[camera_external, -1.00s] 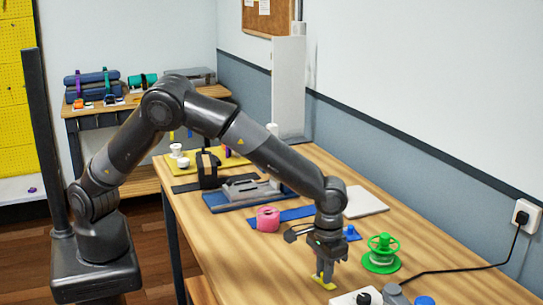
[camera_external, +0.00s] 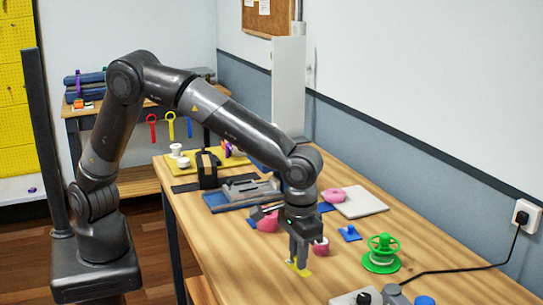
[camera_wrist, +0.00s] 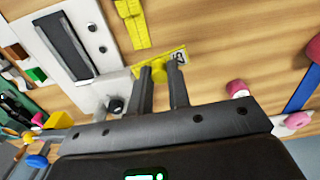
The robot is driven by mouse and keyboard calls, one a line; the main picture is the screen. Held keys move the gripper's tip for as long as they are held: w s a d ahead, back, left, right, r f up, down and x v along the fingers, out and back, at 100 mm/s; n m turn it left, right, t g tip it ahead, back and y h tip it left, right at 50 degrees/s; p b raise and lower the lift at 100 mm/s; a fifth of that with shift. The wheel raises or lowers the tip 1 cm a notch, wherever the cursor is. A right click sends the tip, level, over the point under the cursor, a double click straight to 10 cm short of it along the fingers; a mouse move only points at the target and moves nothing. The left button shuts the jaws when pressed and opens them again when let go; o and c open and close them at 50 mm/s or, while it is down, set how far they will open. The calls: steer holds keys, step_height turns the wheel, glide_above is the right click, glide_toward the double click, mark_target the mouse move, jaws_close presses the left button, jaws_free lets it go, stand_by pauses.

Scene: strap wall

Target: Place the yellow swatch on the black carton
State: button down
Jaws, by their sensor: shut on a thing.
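My gripper (camera_external: 298,262) points down over the near part of the wooden table. It is shut on the yellow swatch (camera_external: 304,272), which is low over or on the tabletop; I cannot tell which. A black box with a tan strip, likely the black carton (camera_external: 207,172), stands farther back on the table, left of my gripper. I cannot pick the carton out in the wrist view.
A green spool (camera_external: 381,255) and a blue knobbed piece (camera_external: 350,233) lie right of my gripper. A pink piece (camera_external: 266,221) and a grey tool on a blue base (camera_external: 250,189) lie between it and the carton. Another yellow strip (camera_wrist: 132,22) lies on the table.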

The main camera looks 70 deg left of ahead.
steer(key=shift+s+d+r, duration=0.3)
steer(key=shift+s+r, duration=0.15)
steer(key=shift+s, duration=0.2)
